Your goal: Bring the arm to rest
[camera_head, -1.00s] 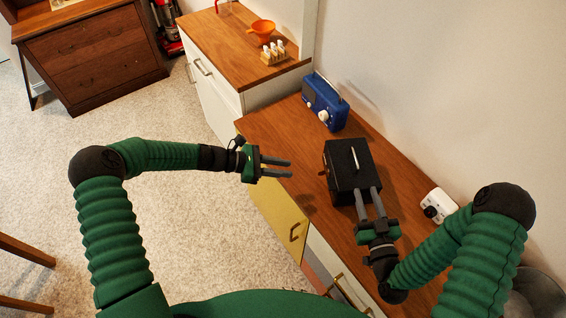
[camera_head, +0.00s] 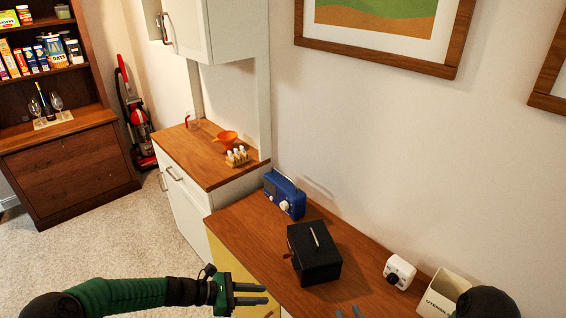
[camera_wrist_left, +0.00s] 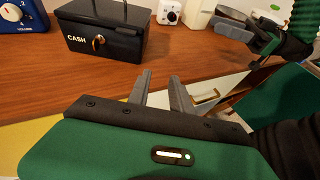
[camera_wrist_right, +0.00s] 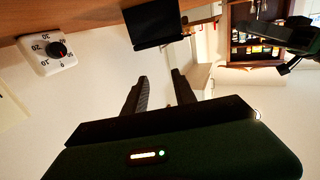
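My left gripper (camera_head: 252,294) is open and empty, in front of the cabinet's front edge. In the left wrist view its two fingers (camera_wrist_left: 160,90) stand apart with nothing between them.
A blue radio (camera_head: 285,194) stands behind the cash box. A white timer (camera_head: 399,271) and a cream utensil holder (camera_head: 441,292) are to the right along the wall. An orange funnel (camera_head: 227,138) is on the further counter. Carpet (camera_head: 120,245) is open at left.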

